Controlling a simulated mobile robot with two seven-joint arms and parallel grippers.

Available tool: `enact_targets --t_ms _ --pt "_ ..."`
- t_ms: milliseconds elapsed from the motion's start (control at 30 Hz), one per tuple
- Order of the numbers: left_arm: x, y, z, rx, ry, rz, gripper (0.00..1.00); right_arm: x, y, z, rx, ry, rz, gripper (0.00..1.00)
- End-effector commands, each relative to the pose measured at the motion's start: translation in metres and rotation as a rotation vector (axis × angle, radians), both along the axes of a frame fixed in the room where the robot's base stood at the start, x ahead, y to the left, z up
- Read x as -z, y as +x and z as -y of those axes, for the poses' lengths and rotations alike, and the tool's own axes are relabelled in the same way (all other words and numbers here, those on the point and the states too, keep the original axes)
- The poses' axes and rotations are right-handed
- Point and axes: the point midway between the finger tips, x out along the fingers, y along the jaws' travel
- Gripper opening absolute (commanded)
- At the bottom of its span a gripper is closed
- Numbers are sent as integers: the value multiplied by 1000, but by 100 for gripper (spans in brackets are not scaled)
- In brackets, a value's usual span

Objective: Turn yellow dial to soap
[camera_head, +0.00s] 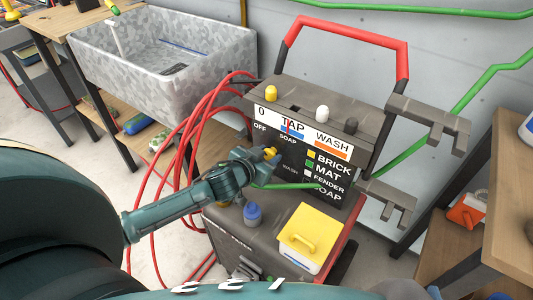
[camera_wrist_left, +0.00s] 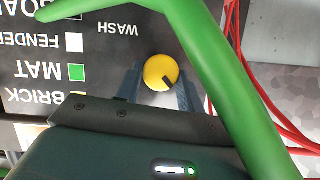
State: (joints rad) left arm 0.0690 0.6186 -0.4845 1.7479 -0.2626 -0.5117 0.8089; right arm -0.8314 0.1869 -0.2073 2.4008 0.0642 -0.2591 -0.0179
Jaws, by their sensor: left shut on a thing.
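The yellow dial (camera_head: 270,153) is on the dark front panel of the washer cart. My left gripper (camera_head: 268,158) reaches it from the left and is shut on it. That view shows the panel upside down. A small WASH label (camera_wrist_left: 118,30) is beside the dial. A small SOAP label (camera_head: 288,140) is above and right of the dial in the head view. My right gripper is out of view.
A green bar (camera_wrist_left: 225,75) crosses close to my left gripper in the wrist view. Red hoses (camera_head: 188,140) loop left of the cart. Yellow, white and dark knobs (camera_head: 322,114) stand on its top ledge. A yellow-lidded box (camera_head: 300,238) and blue-capped bottle (camera_head: 252,214) stand below.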

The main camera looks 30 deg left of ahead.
Motion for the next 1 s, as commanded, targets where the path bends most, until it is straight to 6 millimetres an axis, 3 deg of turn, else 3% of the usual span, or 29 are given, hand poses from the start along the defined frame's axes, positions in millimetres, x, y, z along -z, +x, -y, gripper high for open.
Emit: enact_targets --t_ms 267,1000 --pt "0 -1 4 -1 225 32 15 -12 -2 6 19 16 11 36" --pt "6 -1 7 0 823 116 15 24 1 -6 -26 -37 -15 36"
